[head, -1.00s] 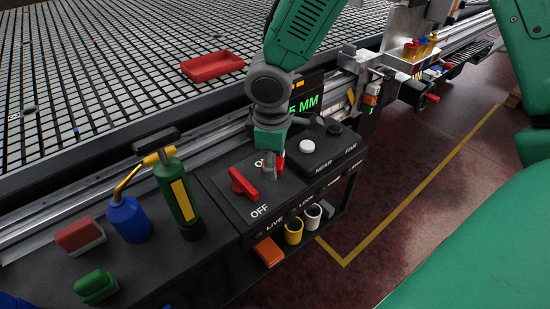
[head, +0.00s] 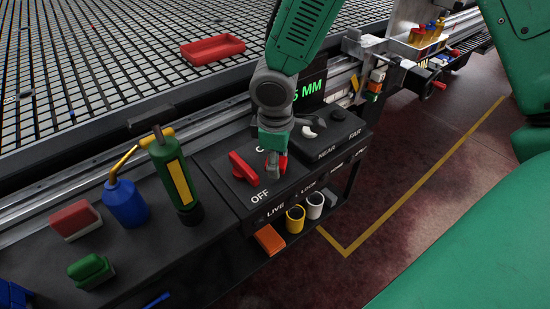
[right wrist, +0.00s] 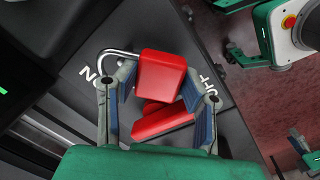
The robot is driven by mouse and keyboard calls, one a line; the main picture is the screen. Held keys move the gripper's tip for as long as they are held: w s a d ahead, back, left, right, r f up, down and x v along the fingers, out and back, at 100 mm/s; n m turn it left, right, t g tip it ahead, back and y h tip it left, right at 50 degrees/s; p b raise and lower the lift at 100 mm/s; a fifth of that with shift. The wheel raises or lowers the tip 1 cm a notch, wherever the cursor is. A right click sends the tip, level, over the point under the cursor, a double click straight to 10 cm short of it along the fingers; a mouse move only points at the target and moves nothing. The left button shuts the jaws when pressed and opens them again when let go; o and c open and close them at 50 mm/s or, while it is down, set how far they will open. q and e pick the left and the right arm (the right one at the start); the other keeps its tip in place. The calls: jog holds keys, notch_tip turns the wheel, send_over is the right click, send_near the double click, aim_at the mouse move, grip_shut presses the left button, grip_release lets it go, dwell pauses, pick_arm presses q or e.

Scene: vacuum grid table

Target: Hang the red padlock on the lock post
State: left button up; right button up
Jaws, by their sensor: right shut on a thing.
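My right gripper (head: 275,168) is over the black switch panel, just right of the red rotary knob (head: 243,168). It is shut on the red padlock (head: 283,163), which is mostly hidden by the fingers in the head view. In the right wrist view the padlock (right wrist: 162,75) sits between the fingertips (right wrist: 155,95), its metal shackle (right wrist: 115,54) pointing left and free of the fingers. The red knob (right wrist: 162,122) shows behind it, between the ON and OFF labels. I cannot make out the lock post. My left gripper is not in view.
A black button (head: 338,114) and a partly covered white button (head: 316,127) are on the panel's right. Mugs (head: 295,218) sit below. A red tray (head: 212,49) lies on the grid.

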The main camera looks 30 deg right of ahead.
jog(key=shift+s+d+f+b, duration=0.1)
jog(key=shift+d+f+b, duration=0.2)
jog(key=shift+f, duration=0.45)
jog(key=shift+s+a+f, duration=0.1)
jog(key=shift+a+f, duration=0.1)
jog(key=shift+f, duration=0.35)
jog(key=shift+w+r, duration=0.1)
jog(key=shift+w, duration=0.1)
jog(key=shift+w+d, duration=0.1)
jog(key=o, duration=1.3)
jog(key=shift+r, duration=0.15)
jog(key=shift+o, duration=0.2)
jog(key=shift+d, duration=0.25)
jog(key=shift+a, duration=0.2)
